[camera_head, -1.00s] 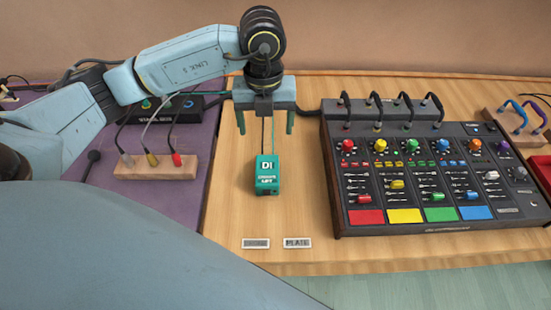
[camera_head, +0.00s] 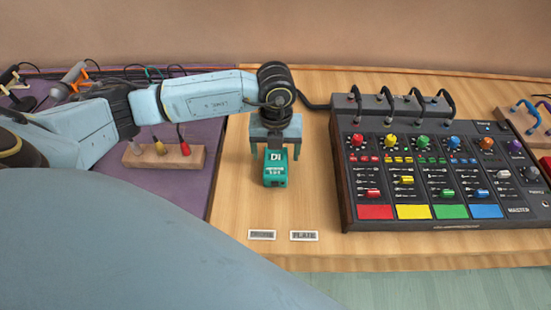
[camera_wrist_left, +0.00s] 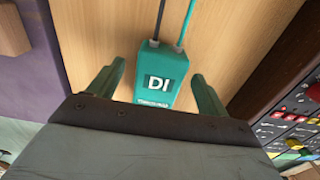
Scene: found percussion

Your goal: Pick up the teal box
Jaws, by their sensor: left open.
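The teal box (camera_head: 275,169), marked "DI", stands on the wooden table in the middle of the head view. In the left wrist view the teal box (camera_wrist_left: 160,75) shows between the two green fingers, with a dark cable and a teal cable at its far end. My left gripper (camera_head: 275,154) is open, pointing down just behind and above the box. In the left wrist view the left gripper (camera_wrist_left: 155,85) has a finger on each side of the box, with gaps between. I cannot tell how far the fingertips reach down its sides. My right gripper is not in view.
A mixer (camera_head: 430,170) with colored knobs stands close to the right. A wooden block (camera_head: 165,156) with plugs lies on the purple mat (camera_head: 190,185) to the left. Two small labels (camera_head: 262,235) (camera_head: 304,236) lie in front. The table between box and labels is clear.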

